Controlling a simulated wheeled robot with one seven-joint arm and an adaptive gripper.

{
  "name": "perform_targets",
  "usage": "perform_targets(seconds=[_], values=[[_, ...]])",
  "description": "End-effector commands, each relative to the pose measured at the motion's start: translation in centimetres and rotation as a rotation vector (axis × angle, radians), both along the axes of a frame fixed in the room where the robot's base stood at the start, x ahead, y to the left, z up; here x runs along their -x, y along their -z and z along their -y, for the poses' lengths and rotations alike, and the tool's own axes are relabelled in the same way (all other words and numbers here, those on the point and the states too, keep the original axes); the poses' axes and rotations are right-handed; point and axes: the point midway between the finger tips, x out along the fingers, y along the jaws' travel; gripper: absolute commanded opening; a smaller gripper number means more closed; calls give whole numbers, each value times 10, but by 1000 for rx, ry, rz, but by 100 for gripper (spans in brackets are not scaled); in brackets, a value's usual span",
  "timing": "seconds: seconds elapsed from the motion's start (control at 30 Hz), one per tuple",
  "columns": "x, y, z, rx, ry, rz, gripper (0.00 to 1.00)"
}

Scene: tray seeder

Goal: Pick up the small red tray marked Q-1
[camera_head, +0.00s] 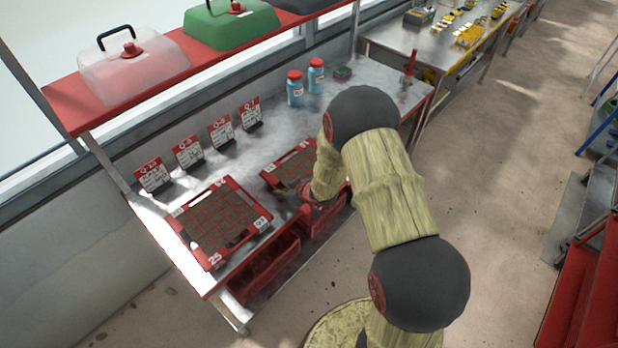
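Two red trays with dark soil-filled cells lie on the metal bench. The nearer, larger-looking tray (181,212) shows in full, with white number labels such as 25 at its corners. The other red tray (268,181) is further right, partly hidden by my arm.
Two blue bottles (296,92) with red lids stand at the bench's back. A red shelf (70,108) above carries a clear cover (132,65) and a green cover (230,25). Red bins (265,270) hang below the bench front.

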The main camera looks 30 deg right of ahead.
Motion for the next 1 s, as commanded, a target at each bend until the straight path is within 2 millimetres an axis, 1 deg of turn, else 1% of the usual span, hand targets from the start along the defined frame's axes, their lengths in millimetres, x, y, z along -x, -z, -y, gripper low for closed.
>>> perform_targets(seconds=[0.27,0.53,1.0], values=[[-2,1,0,1,1,0,15],[-2,1,0,0,1,1,0],[-2,1,0,0,1,1,0]])
